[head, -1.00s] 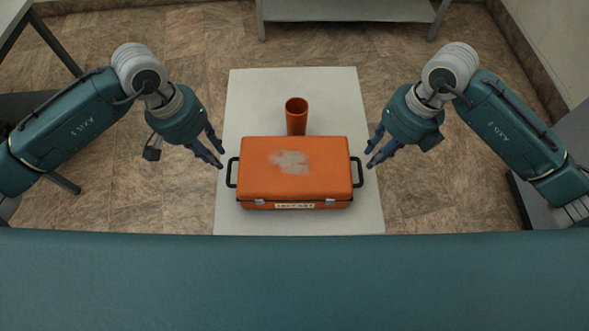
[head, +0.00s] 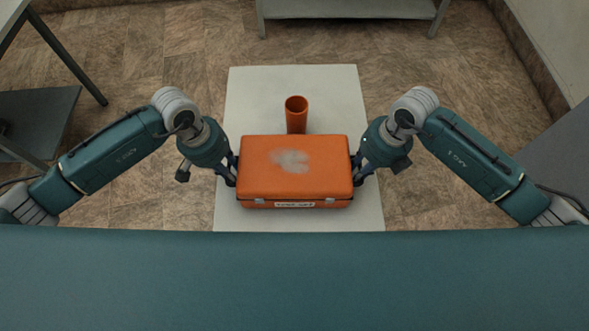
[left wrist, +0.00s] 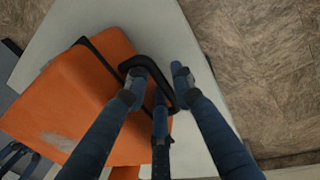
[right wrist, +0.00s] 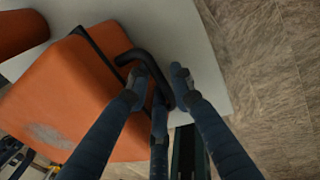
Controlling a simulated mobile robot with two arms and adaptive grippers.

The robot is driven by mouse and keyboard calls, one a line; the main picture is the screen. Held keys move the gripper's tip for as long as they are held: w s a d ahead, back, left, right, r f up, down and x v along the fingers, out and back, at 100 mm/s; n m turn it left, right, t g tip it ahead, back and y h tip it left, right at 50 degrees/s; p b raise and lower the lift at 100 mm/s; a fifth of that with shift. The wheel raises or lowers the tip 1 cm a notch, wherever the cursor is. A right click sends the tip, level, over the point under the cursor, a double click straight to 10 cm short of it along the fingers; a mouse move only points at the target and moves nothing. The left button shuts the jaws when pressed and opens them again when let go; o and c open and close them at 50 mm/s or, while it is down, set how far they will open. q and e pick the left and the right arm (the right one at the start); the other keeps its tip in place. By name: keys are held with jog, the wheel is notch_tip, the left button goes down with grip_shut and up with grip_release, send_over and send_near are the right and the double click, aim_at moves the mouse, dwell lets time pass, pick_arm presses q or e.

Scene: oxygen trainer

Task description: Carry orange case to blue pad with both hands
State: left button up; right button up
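The orange case (head: 295,180) lies flat on a pale table, with a grey-white scuffed patch on its lid and a black handle on each short side. My left gripper (head: 232,175) is at the left handle; in the left wrist view its fingers (left wrist: 158,82) straddle the black handle (left wrist: 168,92), spread and not closed. My right gripper (head: 357,175) is at the right handle; in the right wrist view its fingers (right wrist: 158,82) likewise straddle the handle (right wrist: 165,92), spread apart. Contact with the handles cannot be told. No blue pad is visible.
An orange cup-like cylinder (head: 296,114) stands upright just behind the case. The pale table (head: 250,85) is bare around them. A grey shelf or bench (head: 350,10) stands at the back, and a dark-legged table (head: 45,110) is at the left.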

pick_arm(q)
jog(key=shift+c, duration=0.5)
pick_arm(e)
jog(key=shift+c, duration=0.5)
pick_arm(q)
grip_shut()
pick_arm(e)
grip_shut()
pick_arm(q)
jog(key=shift+w+r, duration=0.1)
jog(key=shift+r, duration=0.05)
pick_arm(e)
jog(key=shift+w+r, duration=0.1)
jog(key=shift+r, duration=0.05)
